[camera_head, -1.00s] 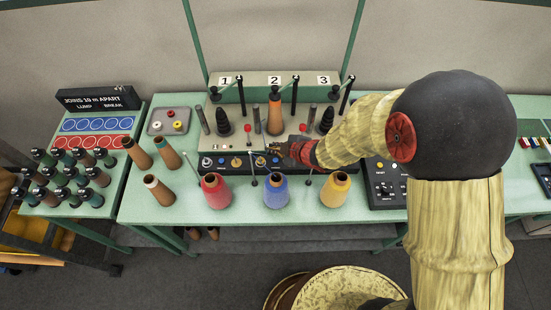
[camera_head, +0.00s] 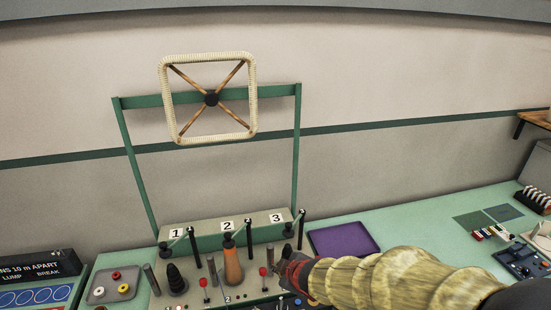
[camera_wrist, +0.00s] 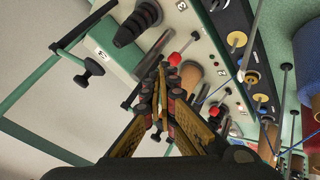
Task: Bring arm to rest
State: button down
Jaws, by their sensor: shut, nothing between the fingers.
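My gripper (camera_head: 285,268) is at the right part of the console in the head view, below the number 3 plate, at the end of my yellowish arm. In the wrist view its two fingers (camera_wrist: 162,88) run together at the tips, shut with nothing between them. It is over the console (camera_head: 180,300) and appears clear of the parts below; exact clearance cannot be told. An orange-brown cone (camera_head: 233,266) stands at position 2, left of my gripper. A black cone (camera_head: 176,279) stands at position 1.
A red-knobbed lever (camera_head: 263,271) and upright posts stand close to my gripper. A green frame (camera_head: 297,150) and a square cord-wrapped frame (camera_head: 252,95) rise behind. A purple tray (camera_head: 344,238) lies right. Bench (camera_head: 420,212) beyond it is mostly clear.

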jog(key=s+d+r+m+h+b, duration=0.1)
jog(key=s+d+r+m, duration=0.15)
jog(key=d, duration=0.25)
jog(key=s+d+r+m+h+b, duration=0.1)
jog(key=d+r+m+h, duration=0.15)
jog(key=d, duration=0.25)
jog(key=s+d+r+m+g+b, duration=0.1)
jog(key=s+d+m, duration=0.3)
jog(key=s, duration=0.7)
jog(key=s+d+r+m+g+b, duration=0.1)
jog(key=s+d+r+m+b, duration=0.2)
jog(key=s, duration=0.8)
jog(key=shift+d+m+g, duration=0.3)
jog(key=shift+d+m, duration=0.05)
jog(key=shift+m, duration=0.65)
